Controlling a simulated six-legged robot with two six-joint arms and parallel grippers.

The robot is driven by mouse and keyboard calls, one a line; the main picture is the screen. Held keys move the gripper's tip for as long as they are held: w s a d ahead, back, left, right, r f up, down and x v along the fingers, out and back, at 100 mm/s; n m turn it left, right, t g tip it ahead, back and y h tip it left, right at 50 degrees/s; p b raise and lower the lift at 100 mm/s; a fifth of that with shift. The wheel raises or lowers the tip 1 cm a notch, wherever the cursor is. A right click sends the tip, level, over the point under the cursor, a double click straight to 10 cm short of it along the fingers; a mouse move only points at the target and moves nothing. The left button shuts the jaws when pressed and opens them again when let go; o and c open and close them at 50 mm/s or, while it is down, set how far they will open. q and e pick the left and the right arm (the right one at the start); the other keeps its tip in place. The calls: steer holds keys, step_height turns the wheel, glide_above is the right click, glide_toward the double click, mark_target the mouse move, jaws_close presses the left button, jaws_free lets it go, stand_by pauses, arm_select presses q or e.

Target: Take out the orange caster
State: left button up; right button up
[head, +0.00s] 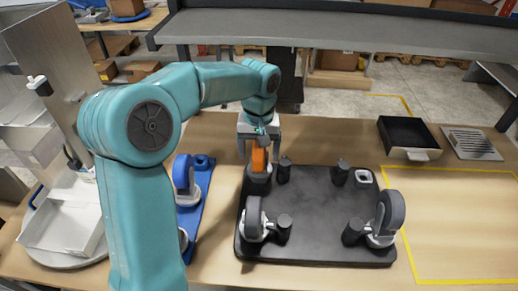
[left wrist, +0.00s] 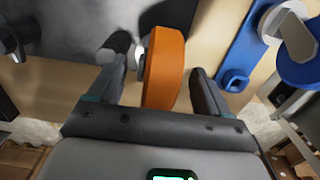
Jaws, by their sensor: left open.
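The orange caster (head: 259,160) stands at the far left corner of a black tray (head: 325,212). In the left wrist view the orange caster (left wrist: 165,68) shows its wheel between my two fingers. My left gripper (head: 259,148) is open and comes down from above around the orange wheel. In the left wrist view a gap shows between the wheel and the right finger of my left gripper (left wrist: 160,88). The left finger is close to the wheel's side, and I cannot tell if it touches. The caster's lower part is mostly hidden. My right gripper is not in view.
Grey casters stand at the tray's front left (head: 254,218) and right (head: 390,215), beside short black posts. A blue strip (head: 196,208) with blue-wheeled casters lies to the left. A small black bin (head: 407,137) stands back right. The yellow-outlined area (head: 460,225) is clear.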

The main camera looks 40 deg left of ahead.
arm_select(q)
steer(key=shift+w, duration=0.15)
steer(key=c, duration=1.4)
steer(key=shift+r, duration=0.1)
steer(key=shift+r, duration=0.1)
steer(key=shift+r+p, duration=1.8)
steer(key=shift+r, duration=0.1)
steer(key=shift+r+p, duration=2.2)
steer(key=shift+r, duration=0.35)
steer(key=shift+f, duration=0.1)
